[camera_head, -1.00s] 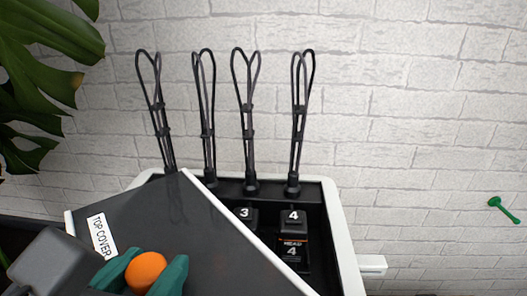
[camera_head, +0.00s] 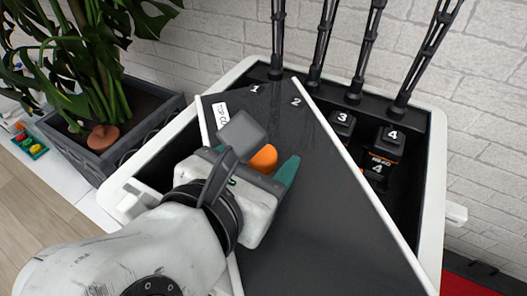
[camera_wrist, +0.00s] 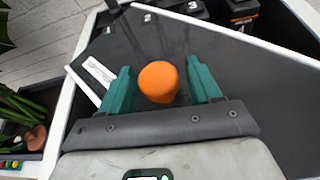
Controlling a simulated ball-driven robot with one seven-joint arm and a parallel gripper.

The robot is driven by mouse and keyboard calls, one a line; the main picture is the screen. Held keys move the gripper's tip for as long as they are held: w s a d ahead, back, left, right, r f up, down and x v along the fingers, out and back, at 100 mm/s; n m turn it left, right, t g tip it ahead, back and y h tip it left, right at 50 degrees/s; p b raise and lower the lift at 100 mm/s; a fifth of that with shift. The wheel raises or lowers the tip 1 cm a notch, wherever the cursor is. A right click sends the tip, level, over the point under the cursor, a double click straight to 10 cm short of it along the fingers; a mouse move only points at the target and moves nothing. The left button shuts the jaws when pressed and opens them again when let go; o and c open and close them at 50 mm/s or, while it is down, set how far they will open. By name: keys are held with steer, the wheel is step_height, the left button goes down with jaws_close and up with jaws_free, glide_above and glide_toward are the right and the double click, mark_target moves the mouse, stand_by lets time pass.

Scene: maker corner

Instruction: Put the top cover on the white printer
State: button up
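The top cover (camera_head: 315,200) is a dark grey panel with white edges and a white label. It lies turned askew over the white printer (camera_head: 437,150), covering much of its open top. It also shows in the wrist view (camera_wrist: 240,110). Heads 3 (camera_head: 342,122) and 4 (camera_head: 389,140) show in the uncovered right part. Numbers 1 and 2 show within the cover's outline. My arm hides the cover's near left part.
Several tall black cable guides (camera_head: 365,50) rise from the printer's back edge, close to the cover's far corner. A plant in a grey planter (camera_head: 112,135) stands to the left. A white brick wall (camera_head: 480,85) is behind the printer.

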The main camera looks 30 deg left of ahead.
steer(key=shift+o, duration=0.2)
steer(key=v, duration=1.1)
steer(key=shift+s+r, duration=0.1)
steer(key=shift+r, duration=0.05)
steer(key=shift+s+r, duration=0.1)
steer(key=shift+s, duration=0.25)
